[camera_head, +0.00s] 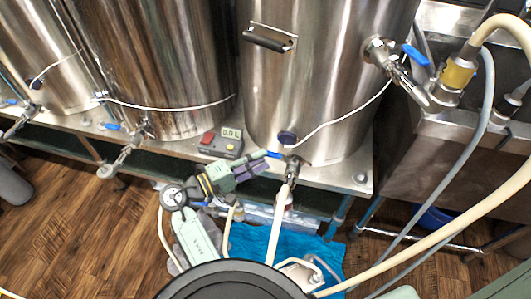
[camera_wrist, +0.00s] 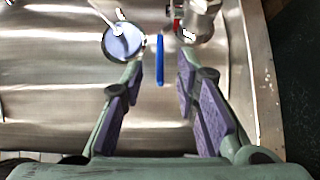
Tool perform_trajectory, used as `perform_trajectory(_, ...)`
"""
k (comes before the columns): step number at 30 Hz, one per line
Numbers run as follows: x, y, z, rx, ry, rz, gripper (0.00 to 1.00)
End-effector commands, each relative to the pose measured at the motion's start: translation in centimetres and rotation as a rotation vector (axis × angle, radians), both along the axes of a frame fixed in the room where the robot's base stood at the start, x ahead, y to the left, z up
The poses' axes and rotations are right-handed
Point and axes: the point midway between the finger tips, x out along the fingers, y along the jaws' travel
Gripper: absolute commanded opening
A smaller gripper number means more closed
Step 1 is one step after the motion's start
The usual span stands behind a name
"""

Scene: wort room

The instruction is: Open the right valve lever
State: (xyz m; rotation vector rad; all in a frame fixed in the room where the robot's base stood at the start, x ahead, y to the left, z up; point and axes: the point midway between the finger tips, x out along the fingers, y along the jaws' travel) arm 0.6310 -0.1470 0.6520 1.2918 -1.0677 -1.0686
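A valve (camera_head: 291,169) with a blue lever (camera_head: 273,155) sits at the bottom of the right steel kettle (camera_head: 300,85). My gripper (camera_head: 258,163) is just left of this valve, its fingers pointing at the lever. In the wrist view my gripper (camera_wrist: 160,68) is open, with one finger on each side of the blue lever (camera_wrist: 159,62). The lever appears between the fingertips with gaps on both sides; I cannot tell how deep it lies between them. The valve body (camera_wrist: 197,22) is to the right of the lever.
A controller box (camera_head: 221,142) sits on the bench left of the lever. A round blue-faced probe fitting (camera_wrist: 123,42) is close to my left finger. Another blue-levered valve (camera_head: 415,55) is higher at right. Hoses (camera_head: 440,235) cross the lower right.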

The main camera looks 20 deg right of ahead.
Motion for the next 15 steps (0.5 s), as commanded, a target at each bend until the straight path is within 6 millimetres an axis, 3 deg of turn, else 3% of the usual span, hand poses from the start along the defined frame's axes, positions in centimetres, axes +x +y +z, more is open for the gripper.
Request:
perform_trajectory(6, 0.5, -2.4, 0.0, 0.000, 0.000, 0.000, 0.28)
perform_trajectory(15, 0.6, -2.8, 0.0, 0.001, -0.001, 0.002, 0.28)
